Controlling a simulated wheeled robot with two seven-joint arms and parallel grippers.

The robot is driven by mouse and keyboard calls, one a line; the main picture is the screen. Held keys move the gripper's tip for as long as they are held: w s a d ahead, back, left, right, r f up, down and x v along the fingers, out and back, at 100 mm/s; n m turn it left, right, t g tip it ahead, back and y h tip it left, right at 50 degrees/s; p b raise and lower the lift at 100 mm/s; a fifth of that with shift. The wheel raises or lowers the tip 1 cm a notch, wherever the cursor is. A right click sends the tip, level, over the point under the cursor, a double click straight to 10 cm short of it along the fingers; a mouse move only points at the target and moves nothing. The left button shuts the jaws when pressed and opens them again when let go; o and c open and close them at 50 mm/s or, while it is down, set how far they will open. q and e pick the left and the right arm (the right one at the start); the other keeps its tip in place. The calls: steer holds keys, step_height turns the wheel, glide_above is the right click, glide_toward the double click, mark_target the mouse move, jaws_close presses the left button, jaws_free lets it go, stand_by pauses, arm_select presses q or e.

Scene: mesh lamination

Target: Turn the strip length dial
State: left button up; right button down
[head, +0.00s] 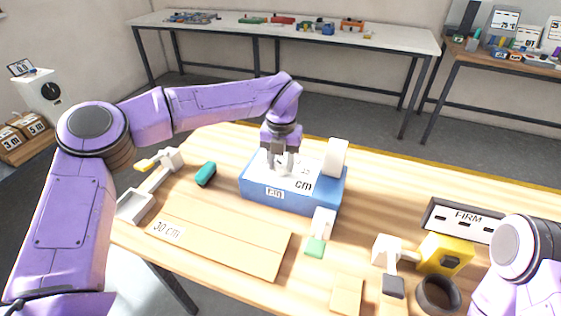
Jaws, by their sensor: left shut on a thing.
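A blue box with a white top (331,184) stands near the middle of the wooden table. Its top bears a "cm" marking, and a small label is on its front. My left gripper (281,165) comes down from above onto the left part of this top. It is shut on the strip length dial, which is mostly hidden behind the fingers, so I cannot read its setting. Part of my right arm shows at the lower right, but its gripper is not in view.
A "30 cm" board (220,243) lies in front of the box. A teal object (205,174) lies left of it. A white block (336,157) rises at the box's right end. A yellow device (445,253) and a "FIRM" panel (462,218) stand at the right.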

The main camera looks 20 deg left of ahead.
mark_target(281, 164)
arm_select(q)
steer(key=shift+r, duration=0.1)
steer(key=o, duration=1.1)
steer(key=shift+c, duration=0.2)
step_height(281, 164, up, 10)
steer(key=b, duration=0.1)
steer(key=shift+r, duration=0.25)
steer(key=shift+r, duration=0.1)
